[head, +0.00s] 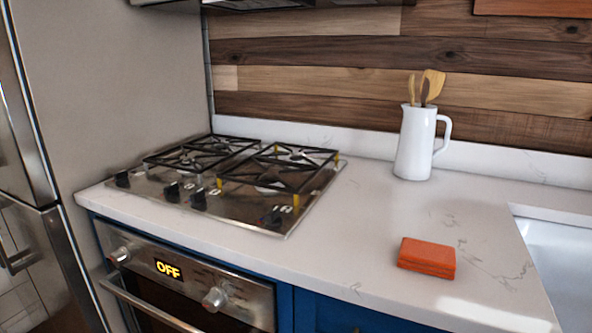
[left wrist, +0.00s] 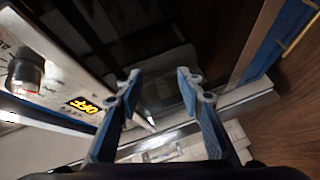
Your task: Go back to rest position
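My left gripper (left wrist: 160,82) shows in the left wrist view. Its two fingers are apart, with nothing between them. Behind the fingers are the dark oven door (left wrist: 125,35) and the oven's control panel, whose lit display (left wrist: 83,104) reads OFF. Neither gripper shows in the head view, and my right gripper is in no view.
In the head view a gas cooktop (head: 235,180) is set in the white counter (head: 340,245). A white pitcher (head: 413,150) with wooden utensils stands at the back. An orange block-like item (head: 427,257) lies near the front edge, left of the sink (head: 562,260). A fridge (head: 25,150) stands at left.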

